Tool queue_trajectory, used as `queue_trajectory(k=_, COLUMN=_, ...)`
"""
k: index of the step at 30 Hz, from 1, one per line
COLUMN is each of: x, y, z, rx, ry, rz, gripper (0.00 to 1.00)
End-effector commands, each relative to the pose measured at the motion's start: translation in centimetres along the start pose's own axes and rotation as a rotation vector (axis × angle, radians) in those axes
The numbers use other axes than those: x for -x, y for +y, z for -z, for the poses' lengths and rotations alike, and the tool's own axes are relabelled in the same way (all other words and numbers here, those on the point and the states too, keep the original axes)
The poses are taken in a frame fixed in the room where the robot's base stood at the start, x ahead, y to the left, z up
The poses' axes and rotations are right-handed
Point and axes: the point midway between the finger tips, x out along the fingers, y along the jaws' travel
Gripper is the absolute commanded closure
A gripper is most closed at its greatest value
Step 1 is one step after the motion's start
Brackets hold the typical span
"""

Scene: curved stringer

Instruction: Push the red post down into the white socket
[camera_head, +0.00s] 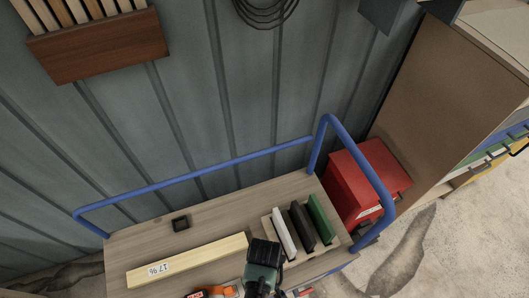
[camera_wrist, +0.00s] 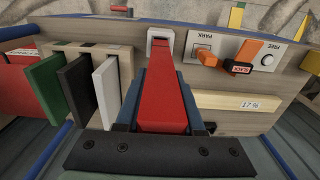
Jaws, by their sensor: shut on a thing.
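The red post (camera_wrist: 164,100) lies between the two blue fingers of my gripper (camera_wrist: 163,92), which is shut on it. In the wrist view the post runs away from the gripper, and its far end overlaps the white socket (camera_wrist: 151,43). I cannot tell how far the post's end sits inside the socket. In the head view my gripper (camera_head: 263,262) is at the bottom centre, over the front of the wooden bench top; the post and socket are hidden or cut off there.
A rack with green (camera_head: 320,219), black (camera_head: 302,226) and white (camera_head: 284,232) slabs stands close beside my gripper. A blue rail (camera_head: 240,159) borders the bench.

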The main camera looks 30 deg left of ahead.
Motion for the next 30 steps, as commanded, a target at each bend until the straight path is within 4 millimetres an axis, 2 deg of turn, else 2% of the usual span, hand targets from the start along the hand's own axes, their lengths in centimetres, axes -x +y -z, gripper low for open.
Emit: queue_trajectory(k=30, x=-2.6, y=0.0, z=0.0, rx=0.000, ry=0.000, rz=0.000, gripper=1.00)
